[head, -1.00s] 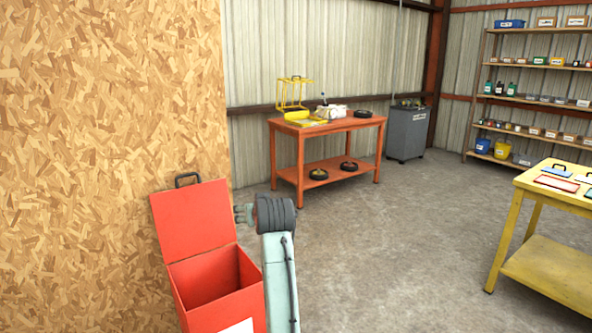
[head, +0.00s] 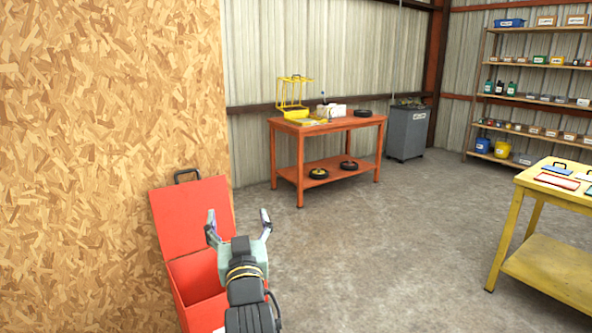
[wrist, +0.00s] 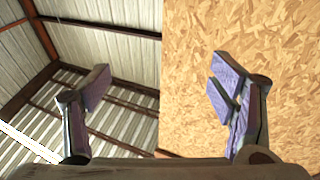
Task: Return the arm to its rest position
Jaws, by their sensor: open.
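My gripper (head: 238,217) is in front of and above the red box in the head view, its two fingers spread apart and pointing away from my body. Nothing is between the fingers. In the wrist view my gripper (wrist: 160,88) is also open and empty, facing up toward the metal wall and roof on the left and the chipboard panel on the right. My arm covers part of the red box (head: 186,268), whose lid (head: 190,212) stands open against the chipboard side.
A chipboard wall (head: 100,150) rises close on the left. An orange table (head: 340,126) with wheels and yellow items stands at the back, beside a grey bin (head: 407,133). A yellow table (head: 545,270) is at the right, shelves (head: 530,102) behind it. The middle floor is clear.

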